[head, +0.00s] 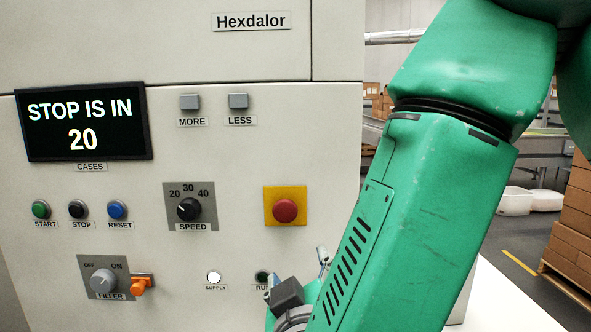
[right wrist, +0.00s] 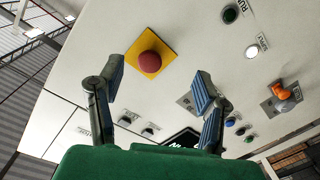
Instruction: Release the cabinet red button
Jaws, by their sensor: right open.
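The red button (head: 285,211) sits on a yellow square plate (head: 299,192) on the cabinet's front (head: 240,160). It is right of the speed knob in the head view. My right gripper (head: 298,268) is low in the head view, below the button and partly hidden by my green arm. In the right wrist view, my right gripper (right wrist: 163,90) is open and empty, its two fingers apart. The red button (right wrist: 150,62) shows there beyond the fingers, nearer the left one, and nothing appears to touch it. My left gripper is not in view.
A display (head: 83,122) reads "STOP IS IN 20". The start (head: 41,209), stop (head: 78,209) and reset (head: 116,210) buttons, speed knob (head: 189,208) and filler switch (head: 103,281) with an orange padlock (head: 140,285) share the panel. Cardboard boxes (head: 578,215) stand at the far right.

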